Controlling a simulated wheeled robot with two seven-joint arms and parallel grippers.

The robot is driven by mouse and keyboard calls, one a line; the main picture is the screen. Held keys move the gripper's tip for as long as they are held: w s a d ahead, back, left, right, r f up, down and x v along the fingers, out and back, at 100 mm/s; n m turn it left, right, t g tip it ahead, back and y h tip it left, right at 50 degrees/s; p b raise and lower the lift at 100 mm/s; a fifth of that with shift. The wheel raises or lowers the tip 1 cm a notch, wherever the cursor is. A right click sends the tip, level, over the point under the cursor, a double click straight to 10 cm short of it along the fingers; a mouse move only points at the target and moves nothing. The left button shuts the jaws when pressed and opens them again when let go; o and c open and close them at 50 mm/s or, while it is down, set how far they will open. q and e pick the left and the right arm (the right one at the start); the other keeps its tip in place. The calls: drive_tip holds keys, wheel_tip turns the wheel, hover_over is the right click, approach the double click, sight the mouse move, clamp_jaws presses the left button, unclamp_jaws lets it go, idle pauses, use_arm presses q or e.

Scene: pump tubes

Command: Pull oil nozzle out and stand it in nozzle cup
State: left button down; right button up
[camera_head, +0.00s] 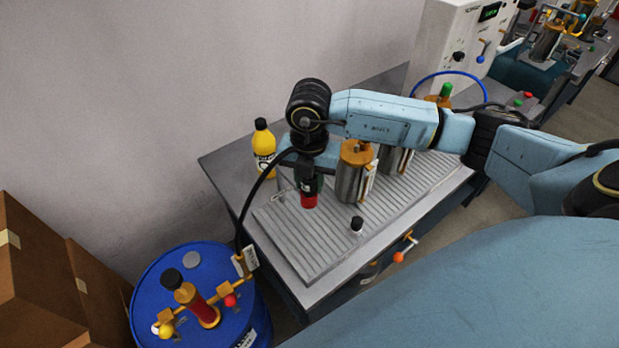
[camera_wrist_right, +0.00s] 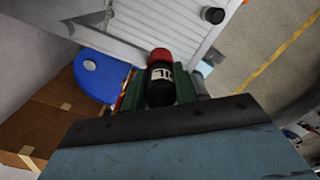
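My right gripper (camera_head: 308,180) is over the left part of the ribbed tray, at the end of the blue arm coming in from the right. In the right wrist view its green fingers (camera_wrist_right: 160,88) are closed on both sides of a black, labelled body with a red end, which I take for the oil nozzle (camera_wrist_right: 160,73). Its red end (camera_head: 309,201) points down in the head view. A black hose (camera_head: 252,197) runs from the gripper area to the blue drum. A small dark-topped cylinder (camera_head: 356,226) on the tray may be the nozzle cup. My left gripper is not in view.
The blue drum (camera_head: 155,275) carries a red pump (camera_head: 204,310) with brass fittings. A yellow bottle (camera_head: 264,150) and metal canisters (camera_head: 350,182) stand close to the arm. Cardboard boxes (camera_head: 40,270) are at left. The front of the ribbed tray (camera_head: 310,250) is clear.

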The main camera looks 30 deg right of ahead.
drive_tip(key=o, duration=0.5)
wheel_tip(320, 180, up, 14)
drive_tip(key=shift+f, duration=0.25)
idle(0.3)
